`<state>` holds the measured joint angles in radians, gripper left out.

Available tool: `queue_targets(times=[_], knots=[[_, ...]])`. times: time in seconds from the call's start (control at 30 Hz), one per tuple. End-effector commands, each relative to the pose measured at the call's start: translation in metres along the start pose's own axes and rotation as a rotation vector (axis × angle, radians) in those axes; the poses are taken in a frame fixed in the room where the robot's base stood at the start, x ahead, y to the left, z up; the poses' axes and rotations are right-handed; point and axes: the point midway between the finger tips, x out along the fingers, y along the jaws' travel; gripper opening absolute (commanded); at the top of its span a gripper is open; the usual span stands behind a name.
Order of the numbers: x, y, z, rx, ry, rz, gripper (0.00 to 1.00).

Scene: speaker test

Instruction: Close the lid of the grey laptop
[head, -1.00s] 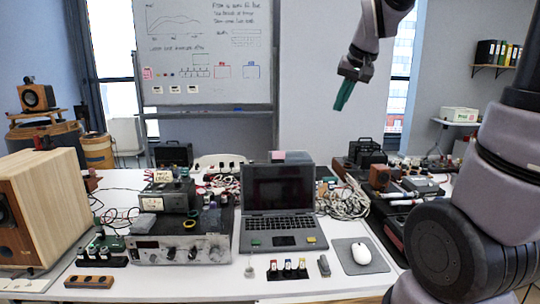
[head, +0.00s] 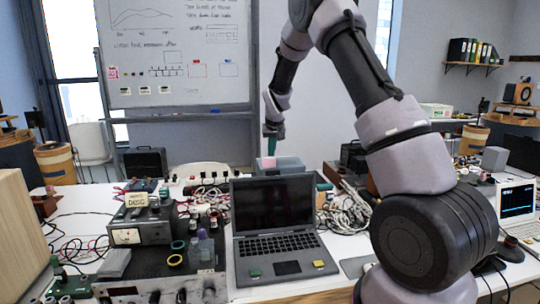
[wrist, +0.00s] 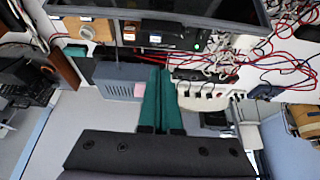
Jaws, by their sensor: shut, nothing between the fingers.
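The grey laptop (head: 276,243) stands open on the white table in the head view, its screen (head: 272,203) upright and facing me. Its keyboard deck carries a green and a yellow sticker. In the wrist view a dark panel at the top edge (wrist: 170,10) looks like the laptop's lid, cut off by the frame. My gripper (head: 270,148) hangs above and behind the lid in the head view, apart from it. Its green fingers are together and empty, as the wrist view also shows (wrist: 160,74).
A grey-blue box with a pink note (head: 282,166) stands behind the laptop, below my gripper. A meter and amplifier (head: 140,228) stand to the left. Tangled cables (head: 345,212) lie to the right. A whiteboard (head: 178,60) stands at the back.

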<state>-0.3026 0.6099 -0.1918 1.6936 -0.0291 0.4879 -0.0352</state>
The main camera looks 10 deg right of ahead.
Motion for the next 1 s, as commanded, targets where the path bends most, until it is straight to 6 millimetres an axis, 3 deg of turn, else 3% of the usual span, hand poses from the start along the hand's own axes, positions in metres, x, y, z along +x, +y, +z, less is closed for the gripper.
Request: queue_targets(times=[0.43, 0.7, 1.0], knots=[[0.086, 0.000, 0.001, 0.001, -0.003, 0.000, 0.00], [0.061, 0.000, 0.027, 0.002, -0.001, -0.001, 0.00], [0.058, 0.000, 0.032, 0.002, -0.001, 0.000, 0.00]])
